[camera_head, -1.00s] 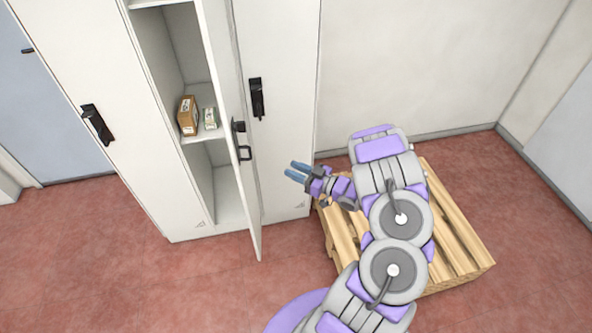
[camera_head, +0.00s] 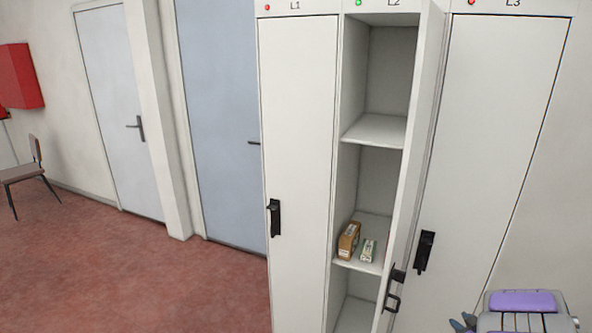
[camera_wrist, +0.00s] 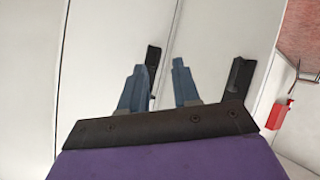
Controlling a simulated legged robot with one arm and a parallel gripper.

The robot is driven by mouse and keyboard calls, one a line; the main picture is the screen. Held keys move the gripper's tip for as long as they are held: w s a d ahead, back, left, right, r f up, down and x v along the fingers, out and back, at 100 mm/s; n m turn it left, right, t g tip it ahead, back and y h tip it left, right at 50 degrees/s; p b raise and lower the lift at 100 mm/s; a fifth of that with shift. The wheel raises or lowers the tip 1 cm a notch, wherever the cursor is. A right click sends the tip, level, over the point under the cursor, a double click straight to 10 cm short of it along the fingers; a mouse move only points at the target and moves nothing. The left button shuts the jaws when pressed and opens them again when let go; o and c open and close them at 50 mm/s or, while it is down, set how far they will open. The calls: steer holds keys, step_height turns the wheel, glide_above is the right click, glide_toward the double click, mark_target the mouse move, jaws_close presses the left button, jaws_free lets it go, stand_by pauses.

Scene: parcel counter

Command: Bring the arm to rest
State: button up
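My gripper (camera_head: 463,323) shows only partly at the bottom right of the head view, in front of the lockers and right of the open door of locker L2. In the wrist view, the two blue fingers of my gripper (camera_wrist: 158,85) stand apart with nothing held between them. A dark handle-like piece shows behind them. Part of my arm (camera_head: 525,305) is at the bottom right corner of the head view; the rest of it is out of frame.
Locker L2's door (camera_head: 417,150) stands open. On its shelf (camera_head: 360,264) are a brown box (camera_head: 348,240) and a smaller pale box (camera_head: 368,250). Lockers L1 (camera_head: 298,140) and L3 (camera_head: 500,130) are shut. A chair (camera_head: 25,172) stands far left; the floor (camera_head: 150,270) there is clear.

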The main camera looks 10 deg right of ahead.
step_height(320, 180, up, 10)
steer(key=s+m+g+h, duration=0.2)
steer(key=g+h, duration=0.2)
steer(key=h, duration=0.1)
steer(key=s+a+r+m+g, duration=0.25)
steer(key=s+a+r, duration=0.2)
steer(key=a, duration=0.25)
steer(key=s+a+r+g+y, duration=0.1)
steer(key=s+a+g+y, duration=0.2)
steer(key=s+a, duration=1.1)
steer(key=s+a+r+g+y, duration=0.1)
steer(key=s+a+g+y, duration=0.2)
steer(key=s+a, duration=1)
steer(key=a+g, duration=0.1)
steer(key=a, duration=0.4)
steer(key=shift+s+r+n, duration=0.2)
steer(key=shift+s+n, duration=0.15)
steer(key=shift+s, duration=0.05)
steer(key=shift+g, duration=0.25)
